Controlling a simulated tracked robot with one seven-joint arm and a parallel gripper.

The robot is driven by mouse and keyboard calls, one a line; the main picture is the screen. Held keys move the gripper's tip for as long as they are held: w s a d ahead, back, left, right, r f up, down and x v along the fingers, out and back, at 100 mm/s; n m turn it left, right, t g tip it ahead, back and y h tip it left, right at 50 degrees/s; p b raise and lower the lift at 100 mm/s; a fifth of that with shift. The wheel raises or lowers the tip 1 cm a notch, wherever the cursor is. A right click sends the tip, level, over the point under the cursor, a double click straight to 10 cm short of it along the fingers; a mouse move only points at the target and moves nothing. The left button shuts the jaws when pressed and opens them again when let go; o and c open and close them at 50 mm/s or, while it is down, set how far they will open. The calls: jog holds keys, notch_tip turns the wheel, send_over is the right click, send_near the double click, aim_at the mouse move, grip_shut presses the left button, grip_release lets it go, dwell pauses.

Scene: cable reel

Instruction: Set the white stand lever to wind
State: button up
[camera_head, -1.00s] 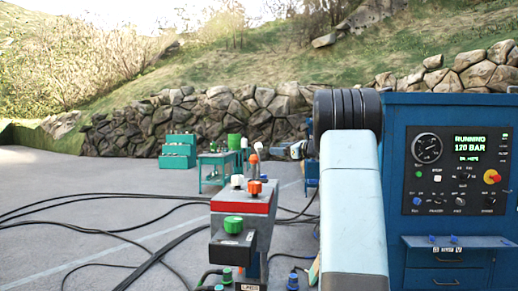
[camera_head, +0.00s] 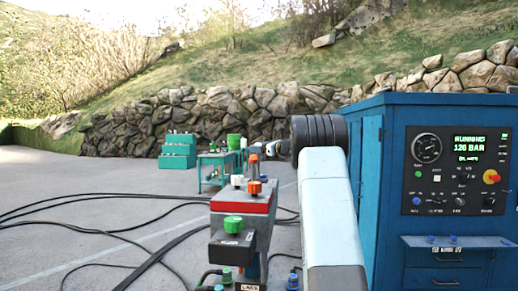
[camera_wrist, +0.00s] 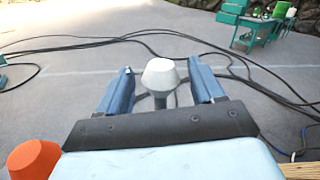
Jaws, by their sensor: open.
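In the wrist view a pale white knob (camera_wrist: 160,74) on a grey stem sits between the two blue fingers of my open gripper (camera_wrist: 160,88). Gaps show on both sides of the knob, so neither finger appears to touch it. An orange knob (camera_wrist: 34,158) is at the lower left, outside the fingers. In the head view the stand (camera_head: 241,220) has a red band, a green knob (camera_head: 233,224), orange-topped levers (camera_head: 254,187) and a small white knob (camera_head: 237,180). The lever's setting cannot be read.
A blue power cabinet (camera_head: 375,150) with a lit control panel (camera_head: 457,170) stands to the right of my arm. Black hoses (camera_head: 150,228) cross the grey ground. Teal benches (camera_head: 178,150) stand farther back before a stone wall. Open ground lies left of the stand.

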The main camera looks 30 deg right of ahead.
jog(key=shift+w+a, duration=0.2)
jog(key=shift+w, duration=0.3)
jog(key=shift+c, duration=0.5)
grip_shut()
